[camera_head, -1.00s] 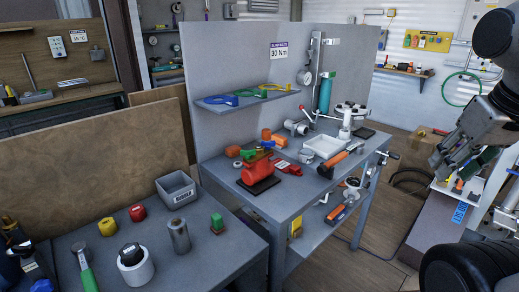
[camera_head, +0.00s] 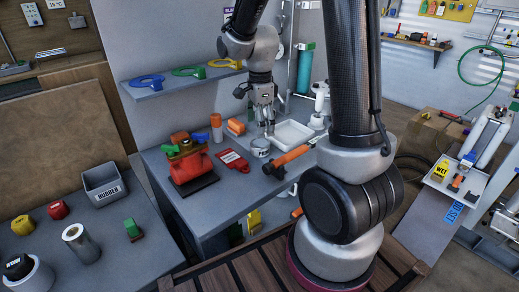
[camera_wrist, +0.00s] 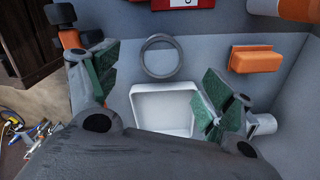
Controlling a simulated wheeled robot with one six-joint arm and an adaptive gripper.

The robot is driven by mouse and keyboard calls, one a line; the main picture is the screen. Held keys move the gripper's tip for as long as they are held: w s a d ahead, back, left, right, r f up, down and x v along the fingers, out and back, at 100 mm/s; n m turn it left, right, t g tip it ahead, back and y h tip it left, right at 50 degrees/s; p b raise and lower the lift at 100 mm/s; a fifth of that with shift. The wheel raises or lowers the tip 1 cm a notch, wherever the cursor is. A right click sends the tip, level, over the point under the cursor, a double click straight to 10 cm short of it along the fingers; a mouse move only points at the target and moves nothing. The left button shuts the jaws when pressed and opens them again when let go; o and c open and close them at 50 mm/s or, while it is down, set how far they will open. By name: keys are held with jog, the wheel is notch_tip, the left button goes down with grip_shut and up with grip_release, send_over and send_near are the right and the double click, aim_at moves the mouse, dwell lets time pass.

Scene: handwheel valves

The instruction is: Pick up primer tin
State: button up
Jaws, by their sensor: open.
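An orange-handled tool (camera_head: 292,155) lies close right of the tin. A red tag (camera_head: 233,160) and a red valve (camera_head: 190,165) are at left. An orange block (camera_head: 236,126) is behind. A shelf with coloured rings (camera_head: 187,72) hangs above.

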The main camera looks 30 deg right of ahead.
aim_at(260, 143)
notch_tip(260, 143, down, 8)
jog(key=shift+w+d+f, duration=0.1)
jog(key=shift+w+f, duration=0.05)
jog(key=shift+f, duration=0.05)
jog(key=c, duration=1.2)
